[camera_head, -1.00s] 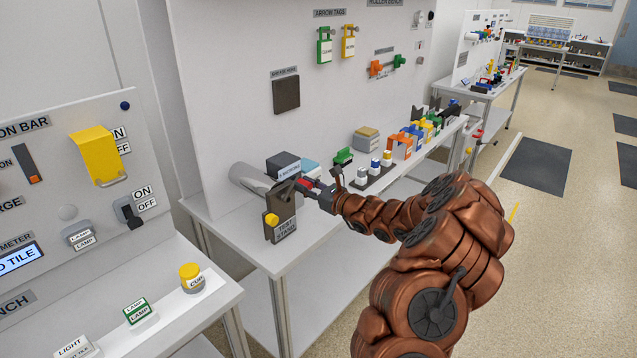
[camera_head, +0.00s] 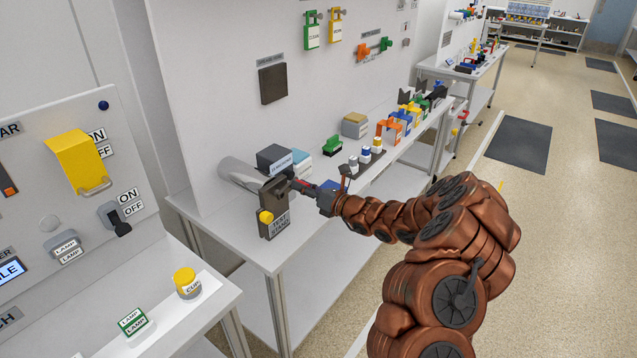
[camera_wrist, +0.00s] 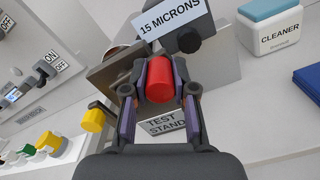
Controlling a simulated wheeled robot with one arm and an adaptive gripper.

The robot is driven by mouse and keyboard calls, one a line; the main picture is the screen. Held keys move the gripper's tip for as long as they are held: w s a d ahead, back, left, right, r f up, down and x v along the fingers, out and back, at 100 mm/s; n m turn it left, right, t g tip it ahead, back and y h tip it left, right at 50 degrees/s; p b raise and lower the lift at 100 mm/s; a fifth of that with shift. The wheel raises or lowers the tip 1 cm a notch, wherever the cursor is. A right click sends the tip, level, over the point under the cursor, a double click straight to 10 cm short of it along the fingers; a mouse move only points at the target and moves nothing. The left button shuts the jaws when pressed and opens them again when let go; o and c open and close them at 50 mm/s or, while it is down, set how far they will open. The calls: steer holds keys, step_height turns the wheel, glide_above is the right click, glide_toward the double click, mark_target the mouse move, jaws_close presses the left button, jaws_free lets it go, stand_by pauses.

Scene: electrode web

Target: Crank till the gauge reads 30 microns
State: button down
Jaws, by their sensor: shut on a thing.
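The test stand (camera_head: 268,218) stands on the white bench with a yellow knob (camera_head: 265,216) on its front. In the wrist view the gauge (camera_wrist: 172,22) reads "15 MICRONS"; in the head view its dark box (camera_head: 274,157) shows text too small to read. My gripper (camera_wrist: 160,84) is shut on a red crank handle (camera_wrist: 160,78), one finger on each side of it. In the head view my gripper (camera_head: 300,187) reaches the stand from the right, and the handle is mostly hidden by it. A grey cylinder (camera_head: 240,175) lies behind the stand.
A blue-lidded cleaner box (camera_wrist: 275,24) is right of the gauge. Several small coloured items and orange, blue and yellow holders (camera_head: 388,130) stand farther along the bench. A panel with a yellow cover (camera_head: 75,158) and a yellow-lidded cup (camera_head: 186,282) are at left.

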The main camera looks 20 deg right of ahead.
stand_by(0.3)
steer(key=c, duration=0.9)
jaws_free()
steer(key=shift+s+d, duration=0.1)
steer(key=shift+v, duration=5.9)
